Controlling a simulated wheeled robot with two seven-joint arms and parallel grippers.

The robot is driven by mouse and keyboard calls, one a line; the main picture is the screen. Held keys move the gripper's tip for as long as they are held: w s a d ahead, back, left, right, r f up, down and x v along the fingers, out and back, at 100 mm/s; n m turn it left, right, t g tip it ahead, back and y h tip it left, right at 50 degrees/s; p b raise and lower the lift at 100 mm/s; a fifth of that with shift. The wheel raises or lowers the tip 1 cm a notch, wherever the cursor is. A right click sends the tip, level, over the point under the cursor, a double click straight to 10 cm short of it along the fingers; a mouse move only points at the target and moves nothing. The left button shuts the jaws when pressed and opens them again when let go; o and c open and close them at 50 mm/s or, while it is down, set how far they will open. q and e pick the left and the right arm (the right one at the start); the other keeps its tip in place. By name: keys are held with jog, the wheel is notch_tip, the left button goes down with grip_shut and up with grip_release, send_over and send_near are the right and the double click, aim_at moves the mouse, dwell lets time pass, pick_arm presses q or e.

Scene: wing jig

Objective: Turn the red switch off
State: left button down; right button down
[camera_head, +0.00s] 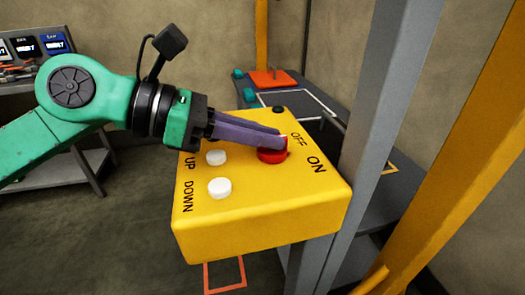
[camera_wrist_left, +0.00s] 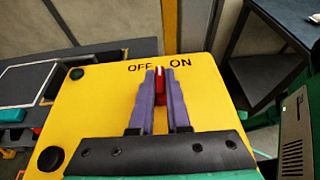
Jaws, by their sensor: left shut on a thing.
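The red switch (camera_head: 272,156) is a round red knob on top of a yellow control box (camera_head: 255,226), beside the black words OFF and ON. My left gripper (camera_head: 282,141) reaches in from the left, its purple fingers at the knob. In the left wrist view the fingers (camera_wrist_left: 160,76) are shut on the red switch (camera_wrist_left: 159,88), one on each side. A pale mark on the knob's ridge shows between the fingertips, near the gap between OFF and ON. The fingers hide part of the knob. My right gripper is in neither view.
Two white buttons (camera_head: 218,188) marked UP and DOWN sit on the box, left of the switch. A grey post (camera_head: 385,75) and a yellow beam (camera_head: 470,140) stand close on the right. A dark table with an orange plate (camera_head: 272,79) lies behind.

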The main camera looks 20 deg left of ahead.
pick_arm(q)
jog(key=shift+s+d+n+t, duration=0.1)
jog(key=shift+n+t, duration=0.2)
jog(key=shift+t, duration=0.1)
jog(key=shift+f+n+t+y, duration=0.1)
jog(key=shift+n+t+y, duration=0.4)
jog(key=shift+n+y, duration=0.2)
jog(key=shift+s+d+f+n+t+y+b, duration=0.1)
jog(key=shift+n+t+y+b, duration=0.35)
jog(key=shift+n+t+y, duration=0.6)
jog(key=n+y+b, duration=0.1)
jog(key=n+t+y+b, duration=0.1)
jog(key=n+y+b, duration=0.1)
jog(key=shift+s+d+f+t, duration=0.1)
jog(key=shift+d+f+t, duration=0.05)
jog(key=shift+d+t, duration=0.1)
jog(key=shift+n+t+y+b, duration=0.3)
jog(key=shift+n+y+b, duration=0.7)
jog(key=shift+b, duration=0.2)
jog(key=shift+r, duration=0.3)
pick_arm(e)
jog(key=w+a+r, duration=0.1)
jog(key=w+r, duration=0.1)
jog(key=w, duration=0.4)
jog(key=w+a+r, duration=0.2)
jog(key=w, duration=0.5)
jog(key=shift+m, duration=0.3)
pick_arm(q)
jog(key=c, duration=0.9)
grip_release()
